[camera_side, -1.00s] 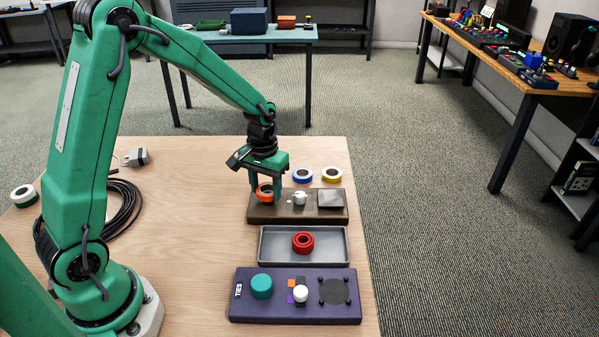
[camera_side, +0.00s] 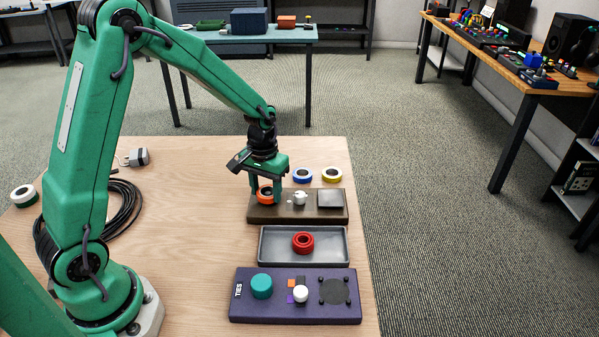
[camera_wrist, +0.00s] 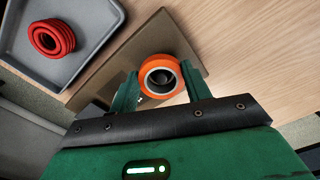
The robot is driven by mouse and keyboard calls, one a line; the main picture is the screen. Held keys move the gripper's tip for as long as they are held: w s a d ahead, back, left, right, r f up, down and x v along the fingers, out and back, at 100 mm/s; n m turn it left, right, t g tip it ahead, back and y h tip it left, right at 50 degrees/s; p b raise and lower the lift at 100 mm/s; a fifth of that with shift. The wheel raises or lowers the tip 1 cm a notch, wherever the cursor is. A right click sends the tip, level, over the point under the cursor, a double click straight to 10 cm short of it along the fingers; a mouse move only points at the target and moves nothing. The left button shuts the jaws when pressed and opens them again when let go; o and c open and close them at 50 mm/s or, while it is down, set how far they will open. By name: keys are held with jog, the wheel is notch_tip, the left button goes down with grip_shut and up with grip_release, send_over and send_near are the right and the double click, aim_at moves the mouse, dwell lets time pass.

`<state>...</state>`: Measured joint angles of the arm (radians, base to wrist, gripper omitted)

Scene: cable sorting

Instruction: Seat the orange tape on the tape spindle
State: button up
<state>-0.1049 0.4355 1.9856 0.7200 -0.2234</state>
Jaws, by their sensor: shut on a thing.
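The orange tape (camera_side: 265,199) is at the left end of the brown base block (camera_side: 312,215). My gripper (camera_side: 266,190) points down and is shut on the tape, with a finger on each side. In the wrist view the orange tape (camera_wrist: 157,58) sits between the two fingers of my gripper (camera_wrist: 160,84). A dark round post, apparently the tape spindle (camera_wrist: 162,79), shows inside the tape's hole, so the ring looks to be around it. Whether the tape's underside touches the block cannot be told.
A white knobbed part (camera_side: 299,198) and a grey square plate (camera_side: 330,198) are right of the tape on the block. A grey tray (camera_side: 335,249) with red rings (camera_side: 302,243) and a purple ties panel (camera_side: 320,315) stand in front.

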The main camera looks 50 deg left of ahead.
jog(key=shift+f, duration=0.5)
jog(key=o, duration=1.4)
jog(key=shift+o, duration=0.2)
jog(key=shift+r, duration=0.1)
jog(key=shift+r, duration=3.45)
